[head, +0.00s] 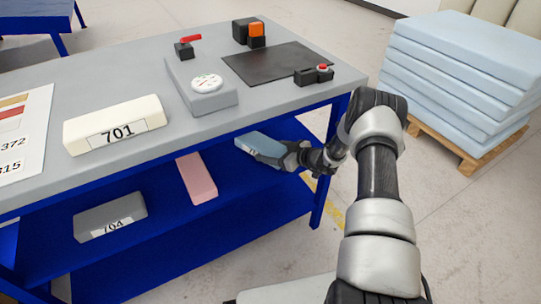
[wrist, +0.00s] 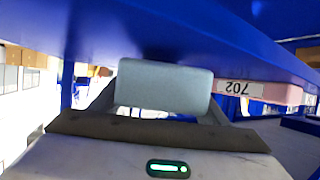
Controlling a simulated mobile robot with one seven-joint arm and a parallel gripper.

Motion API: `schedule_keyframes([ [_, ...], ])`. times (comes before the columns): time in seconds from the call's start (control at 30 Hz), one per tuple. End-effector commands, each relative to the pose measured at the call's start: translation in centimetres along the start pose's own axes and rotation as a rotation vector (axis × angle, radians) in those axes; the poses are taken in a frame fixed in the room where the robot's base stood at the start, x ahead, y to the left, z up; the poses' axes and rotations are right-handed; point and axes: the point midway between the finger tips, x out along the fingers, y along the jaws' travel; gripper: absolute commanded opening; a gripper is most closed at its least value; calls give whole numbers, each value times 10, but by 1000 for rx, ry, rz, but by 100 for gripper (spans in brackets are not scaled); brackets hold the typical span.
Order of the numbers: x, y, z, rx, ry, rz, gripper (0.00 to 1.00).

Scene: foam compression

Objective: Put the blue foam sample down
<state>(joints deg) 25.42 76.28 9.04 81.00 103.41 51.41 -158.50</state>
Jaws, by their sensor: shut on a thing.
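The blue foam sample (head: 259,147) is a pale blue block over the right part of the lower blue shelf (head: 245,195), beneath the grey tabletop. My gripper (head: 284,154) reaches in from the right and is shut on the sample's near right end. In the wrist view, which looks upside down, the sample's blank end face (wrist: 165,87) fills the centre between my fingers. It is close to the blue shelf surface (wrist: 215,35); I cannot tell whether it touches. Its far left end is partly under the tabletop edge.
A pink block (head: 197,179), labelled 702 in the wrist view (wrist: 265,91), lies left of the sample. A grey block (head: 110,216) lies farther left. On the tabletop (head: 150,80) are a cream 701 block (head: 115,125) and a dial gauge (head: 201,90). Blue foam sheets (head: 455,70) stand at right.

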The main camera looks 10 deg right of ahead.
Motion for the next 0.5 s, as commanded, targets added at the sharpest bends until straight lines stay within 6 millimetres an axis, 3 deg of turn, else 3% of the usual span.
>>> schedule_keyframes([
  [0.07,5,0,11,0,0,-1,44],
  [0.43,6,0,13,-1,0,0,44],
  [0.47,6,0,13,-1,0,0,72],
  [0.5,6,0,13,-1,0,0,78],
])
